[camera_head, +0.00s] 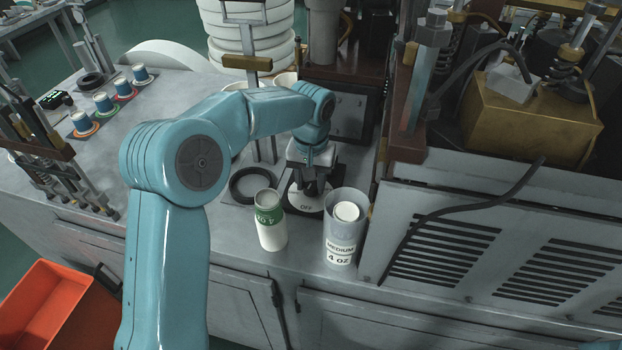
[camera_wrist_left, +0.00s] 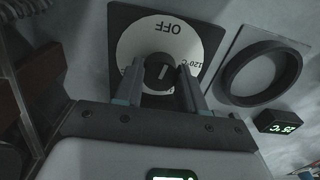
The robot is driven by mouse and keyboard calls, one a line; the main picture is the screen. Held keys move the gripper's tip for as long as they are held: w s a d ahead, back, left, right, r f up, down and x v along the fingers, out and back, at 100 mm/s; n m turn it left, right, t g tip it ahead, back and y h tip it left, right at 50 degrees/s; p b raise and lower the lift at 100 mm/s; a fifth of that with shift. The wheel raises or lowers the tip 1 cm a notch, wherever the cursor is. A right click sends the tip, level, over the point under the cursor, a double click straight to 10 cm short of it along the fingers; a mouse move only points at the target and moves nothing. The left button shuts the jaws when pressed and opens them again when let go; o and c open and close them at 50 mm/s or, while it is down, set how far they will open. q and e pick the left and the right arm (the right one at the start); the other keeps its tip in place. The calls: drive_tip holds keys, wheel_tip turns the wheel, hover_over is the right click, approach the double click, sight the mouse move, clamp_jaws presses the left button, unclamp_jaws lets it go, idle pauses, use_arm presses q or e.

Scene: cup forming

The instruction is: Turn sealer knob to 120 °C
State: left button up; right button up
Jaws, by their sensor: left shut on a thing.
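The sealer dial is a white disc (camera_wrist_left: 145,40) on a dark square plate, marked OFF and 120 °C in the left wrist view. In the head view, the disc (camera_head: 306,207) shows OFF at its front edge. The black knob (camera_wrist_left: 161,73) at its centre carries a white pointer line that stands roughly toward OFF. My left gripper (camera_head: 310,188) points down over the dial. Its fingers are on both sides of the knob in the left wrist view (camera_wrist_left: 160,82), shut on it; they hide part of the disc. My right gripper is not in view.
A black ring (camera_head: 250,186) lies beside the dial. A small display (camera_wrist_left: 279,119) reads 25 °C. A white-and-green cup (camera_head: 269,228) and a grey 4 OZ medium container (camera_head: 341,240) stand close in front. Several cups sit on coloured rings at left. A vented machine housing (camera_head: 480,240) bounds the right.

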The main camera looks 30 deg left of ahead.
sight(311, 184)
use_arm(q)
drive_tip(key=m+p, duration=0.1)
drive_tip(key=m, duration=0.6)
drive_tip(key=shift+r+p, duration=0.1)
drive_tip(key=shift+p, duration=0.2)
drive_tip(key=m+p, duration=0.1)
drive_tip(key=m, duration=0.5)
drive_tip(key=shift+w+m, duration=0.1)
drive_tip(key=shift+m, duration=0.2)
drive_tip(key=o, duration=1.1)
drive_tip(key=shift+c, duration=0.2)
drive_tip(key=shift+r, duration=0.35)
wheel_tip(311, 184, up, 16)
drive_tip(key=shift+f, duration=0.2)
